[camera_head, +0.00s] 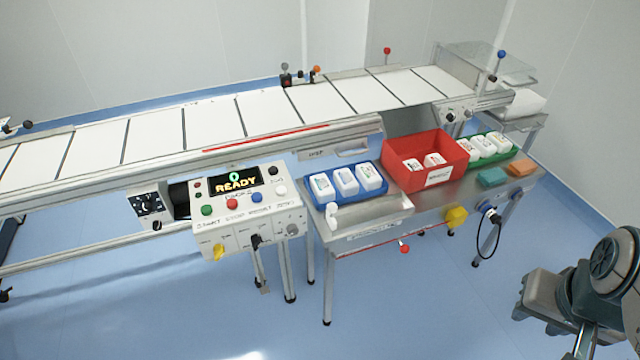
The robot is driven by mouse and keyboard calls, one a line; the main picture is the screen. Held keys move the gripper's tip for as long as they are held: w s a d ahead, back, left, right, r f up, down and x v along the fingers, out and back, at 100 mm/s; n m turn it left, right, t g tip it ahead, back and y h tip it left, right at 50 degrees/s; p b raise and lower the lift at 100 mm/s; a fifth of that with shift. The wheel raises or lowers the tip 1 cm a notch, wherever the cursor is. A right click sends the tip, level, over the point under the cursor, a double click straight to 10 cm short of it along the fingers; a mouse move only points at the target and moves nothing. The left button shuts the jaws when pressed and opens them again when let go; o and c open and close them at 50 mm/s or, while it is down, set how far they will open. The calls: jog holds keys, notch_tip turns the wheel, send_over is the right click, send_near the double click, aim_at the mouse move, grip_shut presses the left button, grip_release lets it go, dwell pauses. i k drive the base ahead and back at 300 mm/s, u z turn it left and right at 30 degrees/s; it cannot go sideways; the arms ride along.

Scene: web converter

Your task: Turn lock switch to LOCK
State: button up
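A white control box (250,222) stands at the lower left of the conveyor, with a dark display (235,183) reading "READY". Its sloped top has green, red, blue, white and black buttons. On its front face are a yellow knob (219,251), a black switch (257,241) with something hanging below it, and a grey round part (292,230). The labels are too small to read, so I cannot tell which is the lock switch or its setting. My gripper (530,295) seems to be at the lower right, far from the box; its fingers are not clear.
A steel table (380,232) right of the box bears a blue tray (323,197), a red bin (400,178) and green and orange blocks. A yellow part (455,217) and a cable hang at its front. The blue floor (420,310) in front is clear.

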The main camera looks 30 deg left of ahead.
aim_at(219, 249)
jog(key=u, duration=2.15)
jog(key=i, duration=0.15)
jog(key=u, duration=0.1)
